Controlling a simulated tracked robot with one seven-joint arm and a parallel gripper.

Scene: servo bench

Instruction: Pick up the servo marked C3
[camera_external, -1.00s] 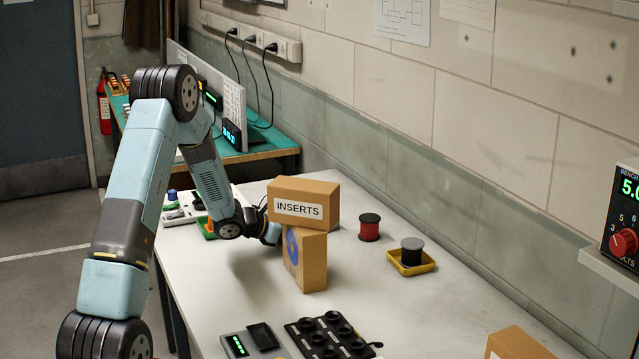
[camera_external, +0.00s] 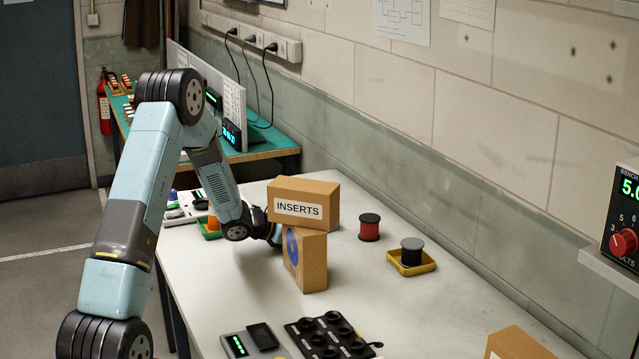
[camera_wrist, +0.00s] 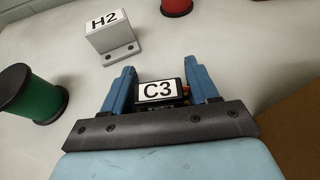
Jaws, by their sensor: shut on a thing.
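The servo marked C3 (camera_wrist: 160,92) is a small dark block with a white label, seen in the wrist view between the two blue fingers. My gripper (camera_wrist: 158,84) is shut on it, one finger at each side. Lower parts of the servo are hidden by the gripper's dark bar. In the external view the servo and fingertips are hidden behind the cardboard boxes. I cannot tell whether the servo is clear of the bench.
A grey bracket marked H2 (camera_wrist: 112,36) stands just beyond my gripper, with a green spool (camera_wrist: 32,96) at left and a red spool (camera_wrist: 176,6) ahead. The INSERTS box (camera_external: 303,203) rests on another cardboard box (camera_external: 306,260) right beside my arm. A yellow tray (camera_external: 422,266) holds a black spool.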

